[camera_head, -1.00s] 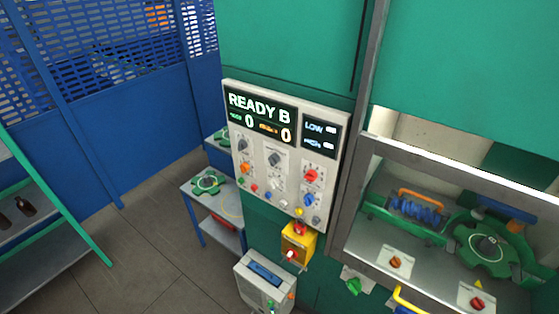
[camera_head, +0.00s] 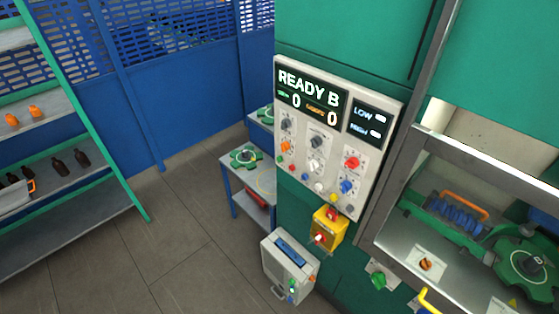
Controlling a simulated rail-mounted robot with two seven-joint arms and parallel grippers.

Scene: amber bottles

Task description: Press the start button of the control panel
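The control panel (camera_head: 334,130) is a pale plate on the green machine front, right of the picture's middle. Its dark display (camera_head: 311,93) reads "READY B" with two zeros below. I cannot tell which button is start, as the labels are too small to read. A yellow box with a red switch (camera_head: 327,226) hangs below the panel. Neither of my grippers shows.
A green-framed shelf (camera_head: 70,190) with amber and orange bottles stands at the left. A blue side table (camera_head: 236,172) and a grey box (camera_head: 290,268) stand by the machine. A window (camera_head: 470,230) with green wheels is at the right. The floor (camera_head: 180,250) between is clear.

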